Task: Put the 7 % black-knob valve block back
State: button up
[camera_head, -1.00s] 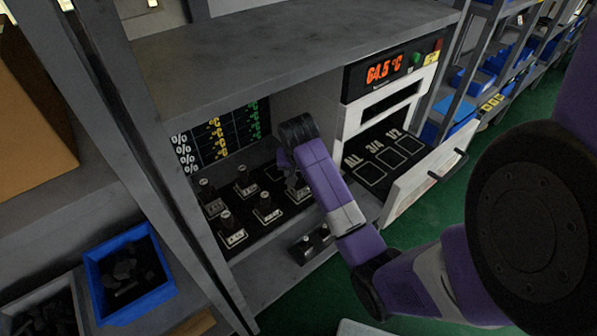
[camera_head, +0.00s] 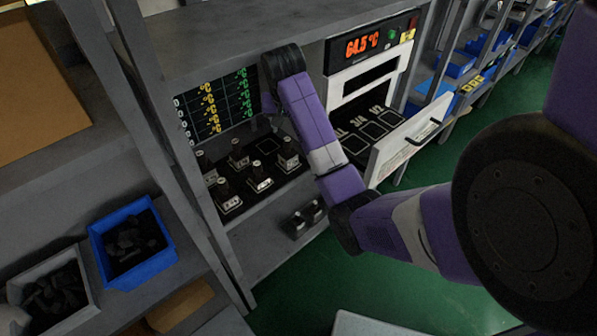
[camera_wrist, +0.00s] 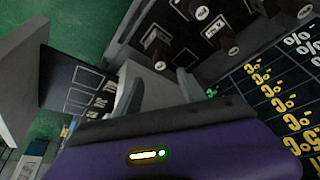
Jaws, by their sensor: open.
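Several valve blocks with black knobs stand upright on the black slotted board in the bay. One block (camera_head: 288,157) is at the board's right, and others include a front block (camera_head: 259,179), a left front block (camera_head: 227,196) and a back block (camera_head: 238,156). Their labels are too small to read, so I cannot tell which is 7 %. My gripper (camera_wrist: 160,80) is open and empty, its fingers just short of a dark-knobbed block (camera_wrist: 155,45) in the wrist view.
An empty marked slot (camera_head: 267,146) shows at the back. Two dark blocks (camera_head: 306,216) sit on the lower shelf. The heater unit's open door (camera_head: 408,145) juts out at right. A percent and temperature chart (camera_head: 217,105) is behind the board. Blue bin (camera_head: 133,243) stands left.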

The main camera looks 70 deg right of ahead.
jog(key=w+a+f+n+t, duration=0.2)
jog(key=w+a+f, duration=0.1)
jog(key=a+f, duration=0.3)
jog(key=w+a+f+n+t, duration=0.15)
jog(key=a+f, duration=0.25)
jog(key=a, duration=0.5)
jog(key=s+a+f+n+t, duration=0.1)
jog(key=a+f+t, duration=0.1)
jog(key=a, duration=0.5)
jog(key=s+a+f+n+t, duration=0.1)
jog(key=s+a+f+n, duration=0.1)
jog(key=a, duration=0.6)
jog(key=s+a+r+n+t+y, duration=0.2)
jog(key=s+a+r+n+t, duration=0.1)
jog(key=s+a, duration=0.6)
jog(key=s+a+r+n+t+y, duration=0.2)
jog(key=s+a+r+n+t, duration=0.2)
jog(key=s+r, duration=0.8)
jog(key=shift+a+r, duration=0.5)
jog(key=shift+r, duration=0.45)
jog(key=shift+n, duration=0.25)
